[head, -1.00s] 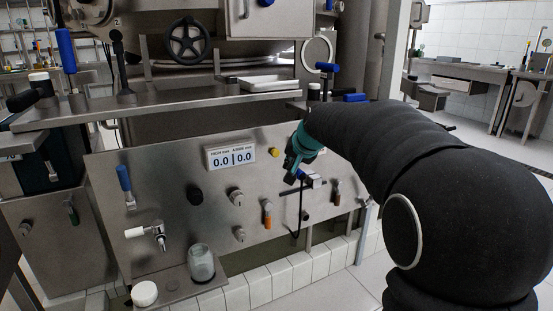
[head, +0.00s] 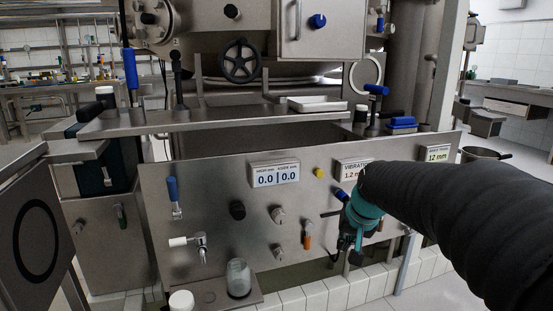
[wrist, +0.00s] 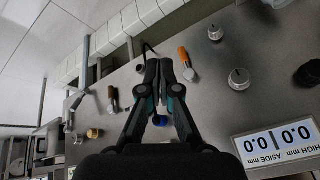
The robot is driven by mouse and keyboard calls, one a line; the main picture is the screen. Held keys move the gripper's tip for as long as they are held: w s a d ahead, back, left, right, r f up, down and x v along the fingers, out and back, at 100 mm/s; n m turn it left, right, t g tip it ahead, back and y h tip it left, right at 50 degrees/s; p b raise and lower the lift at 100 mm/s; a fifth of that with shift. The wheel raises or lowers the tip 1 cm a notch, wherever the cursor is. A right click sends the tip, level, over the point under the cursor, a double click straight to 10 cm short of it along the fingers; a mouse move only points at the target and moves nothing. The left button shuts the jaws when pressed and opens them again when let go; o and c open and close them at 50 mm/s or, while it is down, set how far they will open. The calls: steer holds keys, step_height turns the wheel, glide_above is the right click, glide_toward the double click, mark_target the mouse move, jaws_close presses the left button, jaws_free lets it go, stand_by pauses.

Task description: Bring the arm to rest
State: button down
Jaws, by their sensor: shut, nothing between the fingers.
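My arm reaches in from the right in the head view, in a black sleeve with a teal wrist. My gripper (head: 350,240) hangs in front of the lower right of the steel control panel (head: 222,225), and the arm hides part of that panel. In the wrist view my gripper (wrist: 159,72) has its two dark fingers together with nothing between them. An orange-handled valve (wrist: 187,64) shows just beside the fingertips in that view; I cannot tell the gap in depth.
The panel carries a display reading 0.0 | 0.0 (head: 276,174), a blue-handled lever (head: 173,195) and several knobs. A glass jar (head: 238,277) stands on a small shelf below. A steel ledge with a white tray (head: 317,104) lies above. Open floor shows at the lower right.

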steer(key=s+r+n+p, duration=0.1)
steer(key=s+r+p, duration=0.1)
steer(key=s, duration=1)
steer(key=s+r+n+h+p, duration=0.1)
steer(key=s+p, duration=0.2)
steer(key=s, duration=1)
steer(key=shift+s+a+r+n+t, duration=0.15)
steer(key=shift+a+r+n+t, duration=0.15)
steer(key=shift+r, duration=0.1)
